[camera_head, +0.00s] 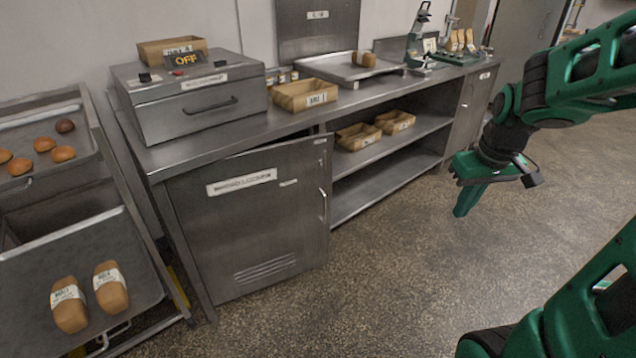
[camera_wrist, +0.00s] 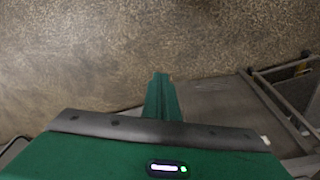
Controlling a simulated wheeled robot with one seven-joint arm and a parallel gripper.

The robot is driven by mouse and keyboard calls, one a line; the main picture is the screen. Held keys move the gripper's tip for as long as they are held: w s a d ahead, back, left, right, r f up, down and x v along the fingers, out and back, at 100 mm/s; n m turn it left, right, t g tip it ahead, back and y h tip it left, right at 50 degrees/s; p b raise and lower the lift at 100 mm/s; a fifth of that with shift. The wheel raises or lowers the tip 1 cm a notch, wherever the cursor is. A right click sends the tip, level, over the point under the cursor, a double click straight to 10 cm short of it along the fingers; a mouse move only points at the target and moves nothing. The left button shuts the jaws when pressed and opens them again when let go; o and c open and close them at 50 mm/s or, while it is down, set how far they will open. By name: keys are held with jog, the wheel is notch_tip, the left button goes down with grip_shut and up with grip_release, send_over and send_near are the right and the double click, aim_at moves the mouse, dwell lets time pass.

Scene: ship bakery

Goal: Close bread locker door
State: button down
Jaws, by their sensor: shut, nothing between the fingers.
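The bread locker door (camera_head: 265,225) is a grey metal panel with a white label, a handle by its right edge and vent slots low down. It is under the left part of the steel counter. It stands ajar, its right edge swung out from the counter front, with a dark gap along its top. My gripper (camera_head: 467,200) is shut and empty, pointing down over the floor, to the right of the door and apart from it. In the wrist view the closed green fingers (camera_wrist: 161,95) show, with a grey metal surface (camera_wrist: 215,105) to their right, probably the door.
The counter (camera_head: 230,133) carries an oven-like box (camera_head: 190,100), a crate (camera_head: 303,95) and a tray (camera_head: 345,68). Open shelves (camera_head: 375,160) lie right of the door. A rack with bread trays (camera_head: 105,230) stands close on the left. The floor (camera_head: 400,280) before the door is clear.

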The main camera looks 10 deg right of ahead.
jog(key=w+f+n+t, duration=0.2)
jog(key=w+f+n, duration=0.15)
jog(key=w, duration=0.65)
jog(key=w+f+n+t, duration=0.2)
jog(key=w+f, duration=0.2)
jog(key=w, duration=0.5)
jog(key=n+t+y, duration=0.4)
jog(key=n+t, duration=0.7)
jog(key=n, duration=0.5)
send_near(315, 175)
jog(key=x, duration=0.6)
jog(key=shift+w, duration=0.3)
